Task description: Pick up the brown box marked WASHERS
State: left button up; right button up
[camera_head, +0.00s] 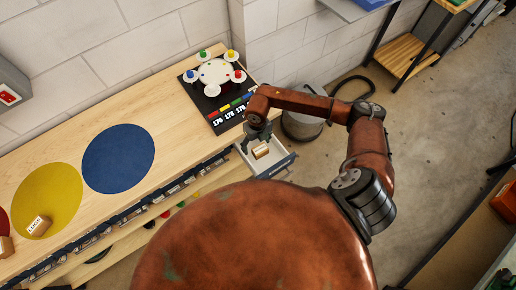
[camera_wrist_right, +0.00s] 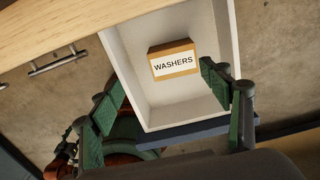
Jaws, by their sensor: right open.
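The brown box marked WASHERS (camera_wrist_right: 173,61) lies in an open white drawer (camera_wrist_right: 217,28), its label facing up to the right wrist camera. In the head view the box (camera_head: 261,151) is small inside the drawer at the bench's right end. In the head view the right gripper (camera_head: 257,131) is just above the drawer. My left gripper is not in view.
The wooden bench (camera_head: 110,105) carries a blue disc (camera_head: 118,159), a yellow disc (camera_head: 50,200) and a box marked LARGE or similar (camera_head: 39,225). A black board with a white wheel (camera_head: 214,72) stands near the drawer.

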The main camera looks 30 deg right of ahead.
aim_at(260, 149)
jog(key=f, duration=0.2)
jog(key=d+f, duration=0.1)
jog(key=f, duration=0.1)
jog(key=d+f, duration=0.1)
jog(key=f, duration=0.2)
jog(key=shift+p, duration=0.35)
jog(key=shift+f, duration=0.35)
jog(key=c, duration=1.3)
